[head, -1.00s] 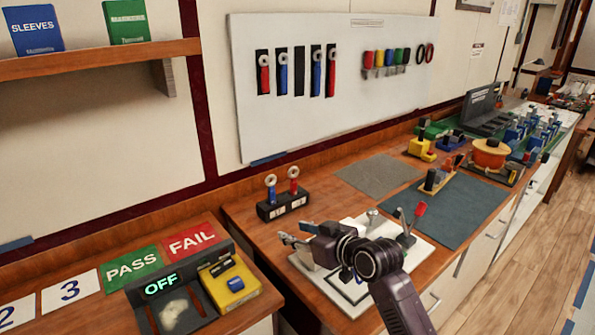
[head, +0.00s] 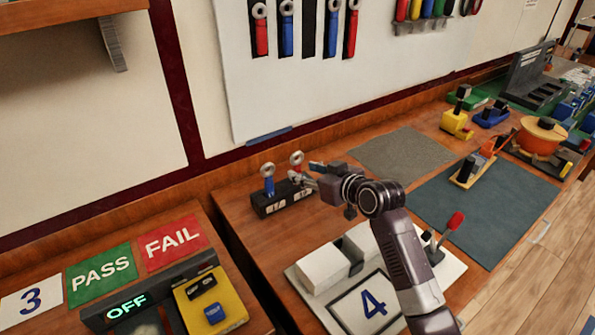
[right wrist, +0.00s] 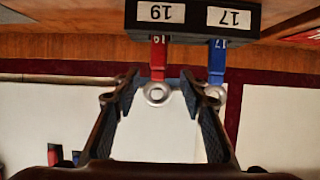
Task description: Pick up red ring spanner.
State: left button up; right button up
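The red ring spanner (head: 297,160) stands upright in a black block (head: 262,209), its ring up, beside a blue ring spanner (head: 268,181). The right wrist view is upside down; there the red spanner (right wrist: 158,57) sits at label 19 and the blue one (right wrist: 217,58) at label 17. My right gripper (head: 306,176) is open at the block. In the wrist view its fingers (right wrist: 160,88) lie either side of the red ring, with visible gaps. My left gripper is not in view.
A wall board (head: 225,75) holds more red and blue spanners. A white fixture (head: 325,265) with a red-knobbed lever (head: 455,221) stands under my right arm. A grey mat (head: 405,150) and blue mat (head: 500,205) lie to the right. A yellow switch box (head: 215,300) is at front left.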

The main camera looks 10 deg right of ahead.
aim_at(299, 167)
jog(key=x, duration=0.3)
jog(key=p+x, duration=0.1)
jog(key=shift+w+r, duration=0.2)
jog(key=shift+w, duration=0.1)
jog(key=shift+w+f, duration=0.15)
jog(key=shift+w, duration=0.05)
jog(key=shift+w+a, duration=0.1)
jog(key=shift+w, duration=0.05)
jog(key=shift+c, duration=0.4)
jog(key=c, duration=0.8)
grip_shut()
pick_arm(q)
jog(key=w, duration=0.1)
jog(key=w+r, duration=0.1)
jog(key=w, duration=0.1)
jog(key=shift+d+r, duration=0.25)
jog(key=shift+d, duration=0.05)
